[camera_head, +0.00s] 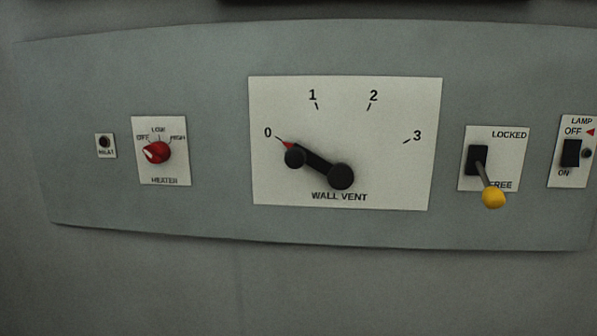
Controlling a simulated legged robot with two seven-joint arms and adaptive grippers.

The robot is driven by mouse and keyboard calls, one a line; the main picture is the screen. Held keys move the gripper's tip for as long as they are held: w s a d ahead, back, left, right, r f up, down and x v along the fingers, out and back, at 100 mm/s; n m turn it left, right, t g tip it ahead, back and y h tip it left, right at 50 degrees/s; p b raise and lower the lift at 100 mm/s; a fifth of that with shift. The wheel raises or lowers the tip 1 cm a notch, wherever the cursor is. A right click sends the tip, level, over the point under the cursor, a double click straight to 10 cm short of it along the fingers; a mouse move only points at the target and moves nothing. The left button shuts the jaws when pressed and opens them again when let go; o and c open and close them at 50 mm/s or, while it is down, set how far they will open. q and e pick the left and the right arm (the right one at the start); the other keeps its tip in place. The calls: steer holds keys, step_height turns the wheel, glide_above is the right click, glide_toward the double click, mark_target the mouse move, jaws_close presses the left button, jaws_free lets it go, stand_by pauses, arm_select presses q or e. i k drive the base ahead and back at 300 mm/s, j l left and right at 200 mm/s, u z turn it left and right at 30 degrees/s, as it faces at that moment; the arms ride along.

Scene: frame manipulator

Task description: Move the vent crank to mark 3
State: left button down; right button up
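The vent crank (317,164) is a black arm on a white plate (400,180) labelled WALL VENT. Its hub (341,177) is at the lower right and its round knob (295,158) at the upper left. The red pointer tip (288,145) points at mark 0. Mark 3 (417,136) is at the right of the plate, with marks 1 and 2 along the top. A lever with a yellow knob (493,197) stands right of the plate, pointing down toward FREE, away from LOCKED. Neither gripper shows.
The grey panel (220,215) carries it all. At left are a red heater knob (157,152) pointing near OFF and a small dark heat indicator (105,142). At far right is a black lamp switch (571,153). No obstacle shows in front of the panel.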

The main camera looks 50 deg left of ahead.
mark_target(341, 177)
steer(key=u, duration=1.5)
